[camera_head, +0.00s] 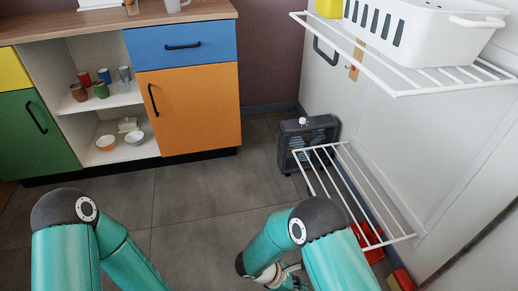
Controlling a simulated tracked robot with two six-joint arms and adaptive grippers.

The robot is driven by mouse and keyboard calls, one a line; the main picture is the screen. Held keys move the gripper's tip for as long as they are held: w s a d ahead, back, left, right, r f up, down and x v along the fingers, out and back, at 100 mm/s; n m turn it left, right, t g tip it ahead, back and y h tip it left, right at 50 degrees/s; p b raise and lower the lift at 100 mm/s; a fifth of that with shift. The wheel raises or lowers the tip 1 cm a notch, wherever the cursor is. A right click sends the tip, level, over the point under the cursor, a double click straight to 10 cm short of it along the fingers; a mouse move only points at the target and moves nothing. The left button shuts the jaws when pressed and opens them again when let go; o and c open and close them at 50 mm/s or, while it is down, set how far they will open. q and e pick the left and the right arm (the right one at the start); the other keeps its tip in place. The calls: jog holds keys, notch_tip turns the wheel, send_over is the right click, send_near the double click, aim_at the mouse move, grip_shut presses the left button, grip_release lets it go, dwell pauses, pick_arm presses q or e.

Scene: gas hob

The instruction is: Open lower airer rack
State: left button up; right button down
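The lower airer rack (329,190) is a white wire frame with several bars, low on the white panel at the right. Its outer rail stands out from the panel to the left, but I cannot tell whether it is level or slopes down. My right arm is bent in front of the rack's near end, its wrist low in the view. My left arm is bent at the lower left, apart from the rack. Neither pair of fingertips shows.
The upper airer rack (393,79) is folded out above, bearing a white basket (420,35) and a yellow item (329,8). A dark heater-like box (307,140) stands behind the lower rack. Red objects (369,241) lie beneath it. Cabinets (188,110) stand left; the middle floor is clear.

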jog(key=s+r+m+g+y+p, duration=0.45)
jog(key=s+r+p, duration=0.25)
jog(key=s+p, duration=0.25)
jog(key=s+a+r+m+y+p, duration=0.1)
jog(key=a+r+m+y+p, duration=0.1)
jog(key=r+m+p, duration=0.3)
jog(key=s+a+r+m+t+y+p, duration=0.1)
jog(key=r+m+y+p, duration=0.4)
jog(key=r+p, duration=0.5)
jog(key=shift+s+a+r, duration=0.5)
jog(key=shift+a+r, duration=0.05)
jog(key=shift+r, duration=0.3)
jog(key=c, duration=1.8)
grip_release()
jog(key=d+r+m+t+p, duration=0.1)
jog(key=r+m+p, duration=0.1)
jog(key=w+d+r+m+t+p, duration=0.1)
jog(key=r+m+p, duration=0.1)
jog(key=r, duration=0.1)
jog(key=d+r+m+t+y+p, duration=0.1)
jog(key=r+m+p, duration=0.1)
jog(key=p, duration=0.1)
jog(key=shift+w+d+r+t, duration=0.2)
jog(key=shift+w+d+t, duration=0.05)
jog(key=shift+w, duration=0.15)
jog(key=o, duration=0.3)
jog(key=shift+w+d+r+m, duration=0.1)
jog(key=shift+d+r+m, duration=0.05)
jog(key=shift+d+m, duration=0.3)
